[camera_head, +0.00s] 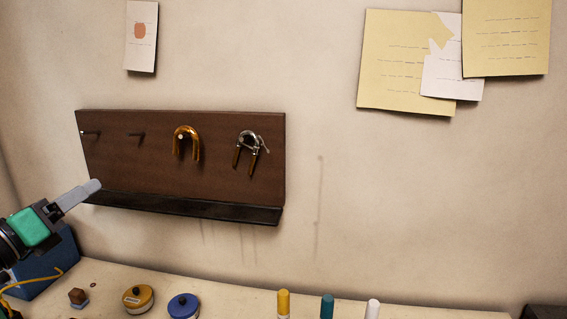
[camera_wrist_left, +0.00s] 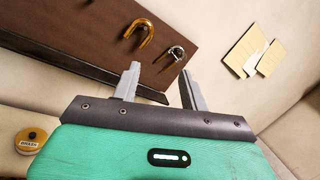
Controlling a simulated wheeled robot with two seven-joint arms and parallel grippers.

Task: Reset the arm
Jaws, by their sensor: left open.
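My left gripper (camera_head: 92,187) comes in from the left edge in the head view, in front of the lower left of a brown wall board (camera_head: 220,190). In the left wrist view my left gripper (camera_wrist_left: 160,88) shows two grey fingers spread apart with nothing between them. A brass U-shaped tube (camera_head: 187,143) hangs on a board peg, and a silver and brass U-shaped piece (camera_head: 250,150) hangs to its right. Both also show in the left wrist view, beyond the fingers. Two pegs at the board's left are bare. My right gripper is in neither view.
Below the board, the pale bench (camera_head: 230,300) holds a yellow tin (camera_head: 138,299), a blue tin (camera_head: 184,305), a small brown block (camera_head: 78,298) and several capped tubes (camera_head: 327,306). A blue box (camera_head: 50,268) stands at the left. Notes (camera_head: 405,60) are on the wall.

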